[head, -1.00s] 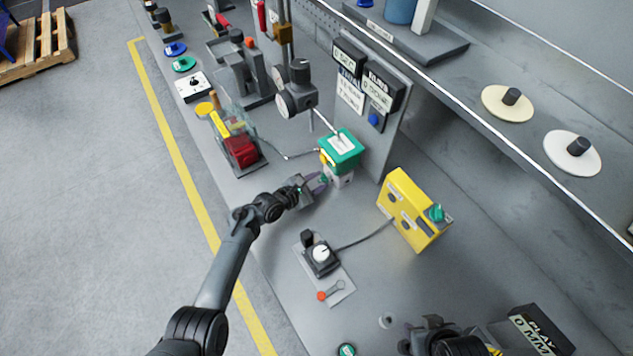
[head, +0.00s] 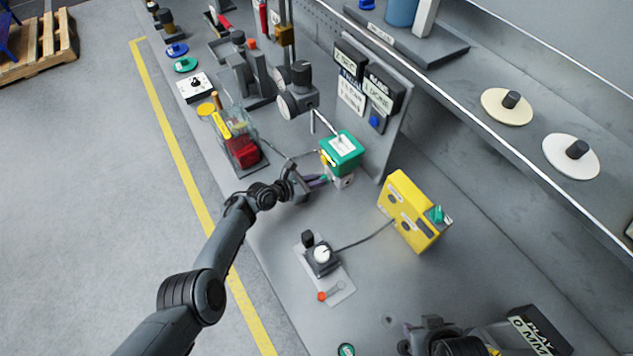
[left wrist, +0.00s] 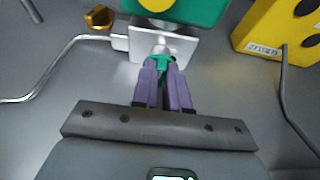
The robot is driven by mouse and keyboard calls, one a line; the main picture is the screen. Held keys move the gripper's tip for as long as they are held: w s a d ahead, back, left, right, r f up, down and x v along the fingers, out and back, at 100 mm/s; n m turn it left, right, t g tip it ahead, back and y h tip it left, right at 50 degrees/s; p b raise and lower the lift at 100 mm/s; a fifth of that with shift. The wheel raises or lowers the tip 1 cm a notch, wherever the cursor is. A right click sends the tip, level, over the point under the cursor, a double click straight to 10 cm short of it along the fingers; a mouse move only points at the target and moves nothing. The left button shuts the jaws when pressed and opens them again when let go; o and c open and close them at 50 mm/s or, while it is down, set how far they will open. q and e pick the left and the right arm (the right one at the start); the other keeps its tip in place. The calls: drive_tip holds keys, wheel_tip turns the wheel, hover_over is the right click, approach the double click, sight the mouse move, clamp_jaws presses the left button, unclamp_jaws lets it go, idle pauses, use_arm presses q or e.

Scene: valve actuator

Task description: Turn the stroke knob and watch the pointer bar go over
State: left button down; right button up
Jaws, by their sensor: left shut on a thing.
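The green-topped valve actuator (head: 342,153) stands on a pale metal block (head: 343,181) beside the upright panel. My left gripper (head: 319,181) is at the near left side of that block. In the left wrist view its purple fingers (left wrist: 161,78) are shut on a small green knob (left wrist: 160,61) on the face of the block (left wrist: 152,42). Most of the knob is hidden between the fingertips. A yellow strip (head: 324,158) shows on the actuator's left side; I cannot tell if it is the pointer bar. My right gripper (head: 428,330) is low in the head view, jaws unclear.
A thin metal tube (left wrist: 50,72) runs to the block from the left. A yellow box (head: 411,212) stands to the right, cabled to a small dial unit (head: 321,256). A red block in a clear container (head: 243,150) stands left. Small displays (head: 380,92) sit on the panel.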

use_arm(q)
drive_tip(key=shift+f, duration=0.1)
drive_tip(key=c, duration=1.1)
unclamp_jaws()
drive_tip(key=shift+c, duration=0.2)
drive_tip(key=shift+s+a+r+p, duration=0.25)
drive_tip(key=shift+a+r+p, duration=0.15)
drive_tip(key=shift+p, duration=0.2)
drive_tip(key=p+v, duration=0.5)
drive_tip(key=v, duration=0.3)
drive_tip(key=shift+s+a+r+p, duration=0.1)
drive_tip(key=shift+a+r+p, duration=0.1)
drive_tip(key=shift+p, duration=0.1)
drive_tip(key=shift+s+a+r, duration=0.1)
drive_tip(key=shift+s+a, duration=0.25)
drive_tip(key=shift+a, duration=0.1)
